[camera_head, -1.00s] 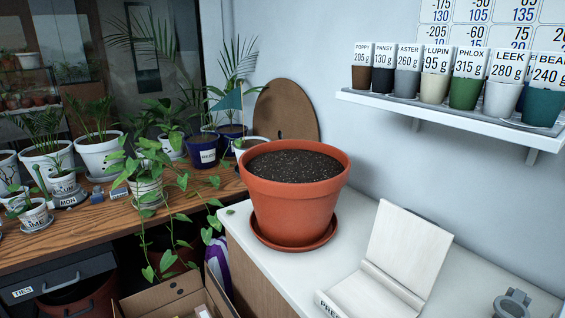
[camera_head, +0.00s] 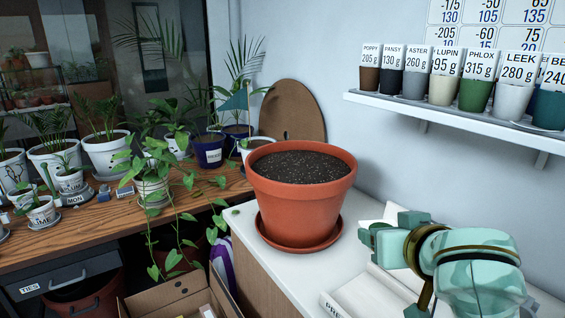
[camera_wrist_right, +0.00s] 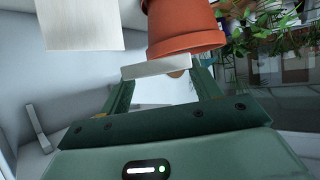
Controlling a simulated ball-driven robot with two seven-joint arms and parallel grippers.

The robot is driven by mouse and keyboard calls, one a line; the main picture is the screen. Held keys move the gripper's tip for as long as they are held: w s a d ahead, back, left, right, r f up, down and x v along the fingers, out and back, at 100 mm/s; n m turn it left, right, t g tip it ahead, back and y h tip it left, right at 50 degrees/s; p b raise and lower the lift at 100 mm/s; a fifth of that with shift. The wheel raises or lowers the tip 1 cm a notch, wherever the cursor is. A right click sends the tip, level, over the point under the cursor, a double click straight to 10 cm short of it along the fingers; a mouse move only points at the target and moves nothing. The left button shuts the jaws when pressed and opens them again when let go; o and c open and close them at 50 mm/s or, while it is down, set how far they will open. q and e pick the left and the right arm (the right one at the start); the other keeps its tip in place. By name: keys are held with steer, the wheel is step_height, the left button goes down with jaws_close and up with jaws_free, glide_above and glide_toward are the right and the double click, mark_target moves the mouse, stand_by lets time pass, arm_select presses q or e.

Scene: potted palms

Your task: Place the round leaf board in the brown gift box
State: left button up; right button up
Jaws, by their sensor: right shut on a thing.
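My right gripper (camera_wrist_right: 160,75) is shut on a pale, flat-edged piece (camera_wrist_right: 152,68), seen nearly edge-on between its fingertips. I cannot tell whether this is the round leaf board; no leaf shows clearly on it. In the head view, the right gripper (camera_head: 378,240) is over the white press on the counter, right of the terracotta pot. A brown cardboard box (camera_head: 165,293), probably the gift box, stands open at the bottom, below the counter's left edge. Its inside is mostly cut off. My left gripper is not in view.
The large terracotta pot (camera_head: 300,205) of soil stands on its saucer between the right gripper and the box. The pale press (camera_head: 345,303) is partly hidden by my arm. A seed-pot shelf (camera_head: 470,112) hangs above. A trailing plant (camera_head: 180,235) hangs near the box.

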steer(key=shift+r, duration=0.2)
steer(key=s+d+f+n+y, duration=0.1)
steer(key=s+d+f, duration=0.3)
steer(key=d+f, duration=0.5)
steer(key=s+d+f, duration=0.4)
steer(key=d+f, duration=0.2)
steer(key=f, duration=0.8)
steer(key=w+a+r+n+g+y, duration=0.1)
steer(key=w+a+r+n+y, duration=0.1)
steer(key=a+r+n+y, duration=0.2)
steer(key=shift+w+a+r+n+g+y, duration=0.35)
steer(key=shift+a+n+y, duration=0.2)
steer(key=shift+a, duration=0.6)
